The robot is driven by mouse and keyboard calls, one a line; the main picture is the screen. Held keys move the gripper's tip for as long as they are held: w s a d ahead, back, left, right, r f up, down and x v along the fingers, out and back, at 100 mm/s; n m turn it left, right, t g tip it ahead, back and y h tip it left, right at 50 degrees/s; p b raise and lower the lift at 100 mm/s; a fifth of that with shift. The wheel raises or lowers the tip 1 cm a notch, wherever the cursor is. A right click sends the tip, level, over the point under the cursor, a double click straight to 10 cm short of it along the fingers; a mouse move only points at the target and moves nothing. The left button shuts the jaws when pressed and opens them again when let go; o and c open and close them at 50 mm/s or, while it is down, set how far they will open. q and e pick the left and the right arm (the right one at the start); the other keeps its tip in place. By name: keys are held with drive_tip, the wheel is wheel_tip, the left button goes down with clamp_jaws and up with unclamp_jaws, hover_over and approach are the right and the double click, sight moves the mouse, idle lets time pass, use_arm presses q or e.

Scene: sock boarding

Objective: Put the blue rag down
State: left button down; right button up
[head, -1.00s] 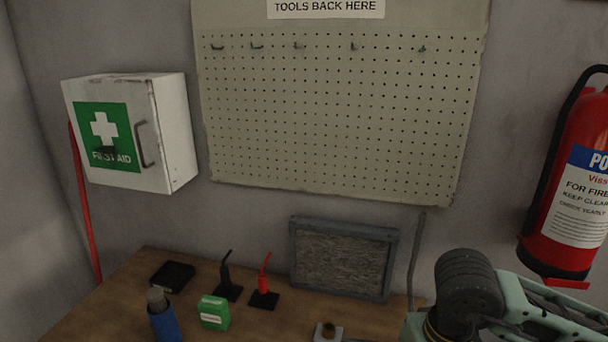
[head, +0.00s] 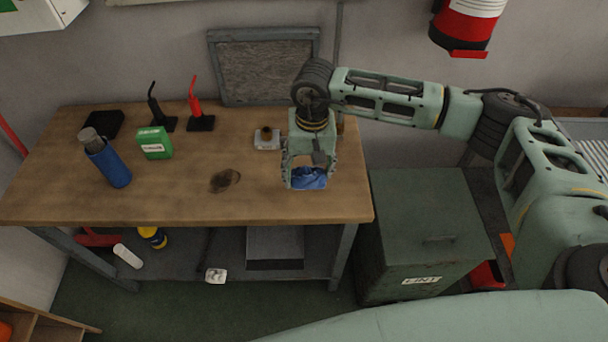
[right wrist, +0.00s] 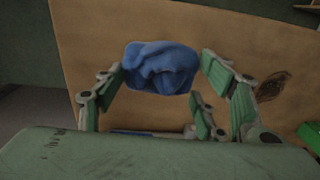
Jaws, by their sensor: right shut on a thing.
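The blue rag (head: 310,181) is bunched up between the fingers of my right gripper (head: 308,174), over the right front part of the wooden workbench (head: 250,202). In the right wrist view the rag (right wrist: 160,67) sits crumpled between the fingertips, with the bench top behind it. My right gripper is shut on the rag and points down. I cannot tell whether the rag's underside touches the bench. My left gripper is not in view.
A dark stain (head: 225,181) marks the bench left of the rag. A small block with a knob (head: 267,139), a green box (head: 154,142) and a blue flask (head: 109,164) stand on the bench. A green lint bin (head: 425,220) stands right of it.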

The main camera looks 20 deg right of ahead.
sight(305, 180)
drive_tip(key=shift+w+a+f, duration=0.25)
drive_tip(key=shift+w+a, duration=0.05)
drive_tip(key=shift+a, duration=0.05)
drive_tip(key=shift+w+f, duration=0.15)
wheel_tip(305, 180, down, 4)
drive_tip(key=shift+r+p, duration=0.1)
drive_tip(key=shift+p, duration=0.7)
drive_tip(key=shift+f+b, duration=0.3)
drive_tip(key=o, duration=1)
drive_tip(key=shift+r, duration=0.1)
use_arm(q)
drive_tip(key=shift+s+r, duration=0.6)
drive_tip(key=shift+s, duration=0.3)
